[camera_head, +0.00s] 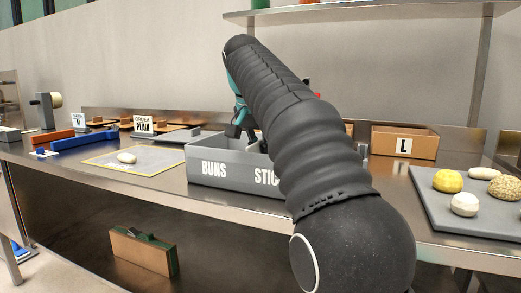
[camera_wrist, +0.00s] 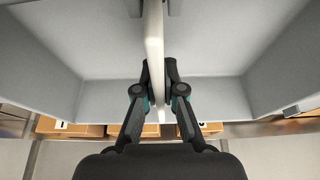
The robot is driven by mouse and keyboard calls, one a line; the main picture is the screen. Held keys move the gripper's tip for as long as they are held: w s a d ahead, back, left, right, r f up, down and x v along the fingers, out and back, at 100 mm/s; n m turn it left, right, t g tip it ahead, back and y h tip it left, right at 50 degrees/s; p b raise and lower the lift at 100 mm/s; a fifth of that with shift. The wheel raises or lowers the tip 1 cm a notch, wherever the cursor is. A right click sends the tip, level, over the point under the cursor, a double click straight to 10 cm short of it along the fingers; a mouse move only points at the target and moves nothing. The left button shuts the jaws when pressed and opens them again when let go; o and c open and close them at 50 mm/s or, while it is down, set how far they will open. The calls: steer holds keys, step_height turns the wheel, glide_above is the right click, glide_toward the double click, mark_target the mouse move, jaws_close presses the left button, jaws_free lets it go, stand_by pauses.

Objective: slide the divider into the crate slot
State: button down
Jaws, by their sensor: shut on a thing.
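The grey crate (camera_head: 207,179) stands on the steel counter, with BUNS and part of a second word on its front. Its inside fills the wrist view (camera_wrist: 45,55). The divider (camera_wrist: 153,45) is a thin pale panel seen edge-on, running down the middle of that view. My gripper (camera_wrist: 158,72) is shut on the divider, one finger on each side. Small grey guides (camera_wrist: 174,8) flank the divider at the top of the wrist view. How deep it sits in the slot cannot be told. In the head view my arm hides the divider and the crate's right part.
A cardboard box marked L (camera_head: 404,142) stands behind to the right. A grey tray (camera_head: 440,212) with several dough pieces lies at the right. A blue bar (camera_head: 84,138) lies farther left.

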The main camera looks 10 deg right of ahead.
steer(key=shift+f+b, duration=0.5)
steer(key=shift+f, duration=0.25)
stand_by(0.4)
steer(key=c, duration=1.2)
jaws_free()
steer(key=shift+v, duration=3.7)
steer(key=shift+w, duration=0.1)
